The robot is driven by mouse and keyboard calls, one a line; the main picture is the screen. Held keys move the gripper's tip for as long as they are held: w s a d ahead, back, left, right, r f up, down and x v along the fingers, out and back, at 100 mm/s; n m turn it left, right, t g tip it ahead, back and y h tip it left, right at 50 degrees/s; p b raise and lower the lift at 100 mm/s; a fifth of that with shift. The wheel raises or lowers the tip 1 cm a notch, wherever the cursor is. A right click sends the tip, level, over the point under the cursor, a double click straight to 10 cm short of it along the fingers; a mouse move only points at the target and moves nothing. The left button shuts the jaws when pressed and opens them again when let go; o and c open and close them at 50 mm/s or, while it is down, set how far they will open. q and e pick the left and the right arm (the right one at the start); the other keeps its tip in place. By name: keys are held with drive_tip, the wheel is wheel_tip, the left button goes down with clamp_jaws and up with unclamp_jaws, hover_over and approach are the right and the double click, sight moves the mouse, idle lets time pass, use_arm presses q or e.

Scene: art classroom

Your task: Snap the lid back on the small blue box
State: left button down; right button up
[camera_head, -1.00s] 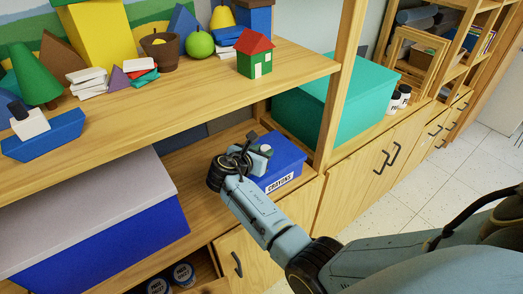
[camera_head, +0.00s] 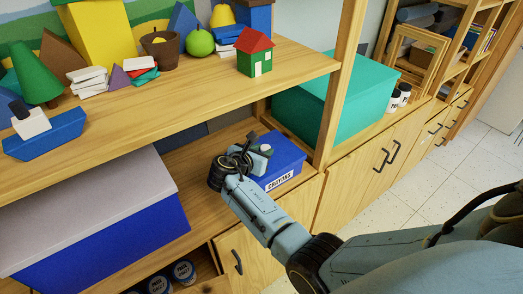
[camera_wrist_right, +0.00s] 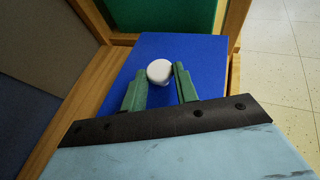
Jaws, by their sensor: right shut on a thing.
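The small blue box (camera_head: 285,173) stands on the lower shelf, with a white label reading CRAYONS on its front. Its blue lid (camera_wrist_right: 205,55) lies over it and shows as a flat blue top in the right wrist view. A round white knob (camera_wrist_right: 159,71) stands on the lid. My right gripper (camera_wrist_right: 160,76) is shut on the knob, one green finger on each side. In the head view my right gripper (camera_head: 260,158) covers the left part of the box, and I cannot tell whether the lid is fully seated. My left gripper is not in view.
A teal box (camera_head: 335,105) stands right of a wooden upright (camera_head: 337,85). A large blue box with a grey lid (camera_head: 90,215) is at the left. The upper shelf (camera_head: 190,95) above holds blocks, a toy boat and a small house.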

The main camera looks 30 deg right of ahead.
drive_tip(key=shift+f, duration=0.15)
idle(0.5)
drive_tip(key=o, duration=1.1)
drive_tip(key=shift+c, duration=0.2)
drive_tip(key=shift+o, duration=0.4)
drive_tip(key=o, duration=0.4)
drive_tip(key=shift+p, duration=0.35)
drive_tip(key=shift+r+p, duration=3.05)
drive_tip(key=shift+p, duration=0.25)
